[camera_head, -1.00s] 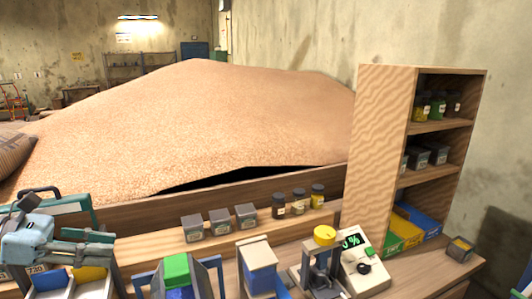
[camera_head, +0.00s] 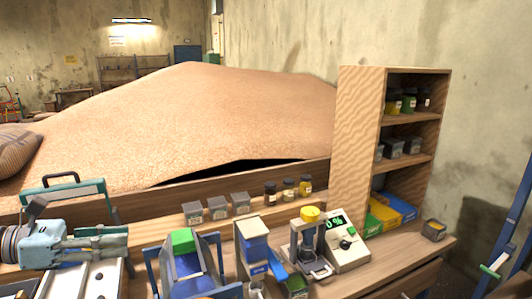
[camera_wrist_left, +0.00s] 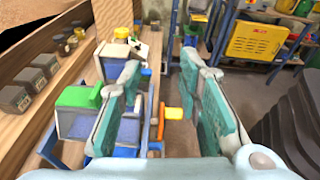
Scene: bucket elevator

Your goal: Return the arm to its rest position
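My left arm comes in from the left in the head view. Its pale blue-green gripper (camera_head: 122,240) is above the left end of the bench. In the left wrist view the same gripper (camera_wrist_left: 165,80) has its two fingers wide apart with nothing held between them. An orange-yellow knob (camera_wrist_left: 173,113) shows beyond the gap, apart from the fingers. My right gripper shows in neither view.
The bench holds a blue device with a green top (camera_head: 182,241), a yellow-capped device (camera_head: 310,215), a white meter (camera_head: 347,245) and small jars (camera_head: 288,189). A wooden shelf (camera_head: 356,150) stands behind. A blue frame (camera_head: 512,240) is at right.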

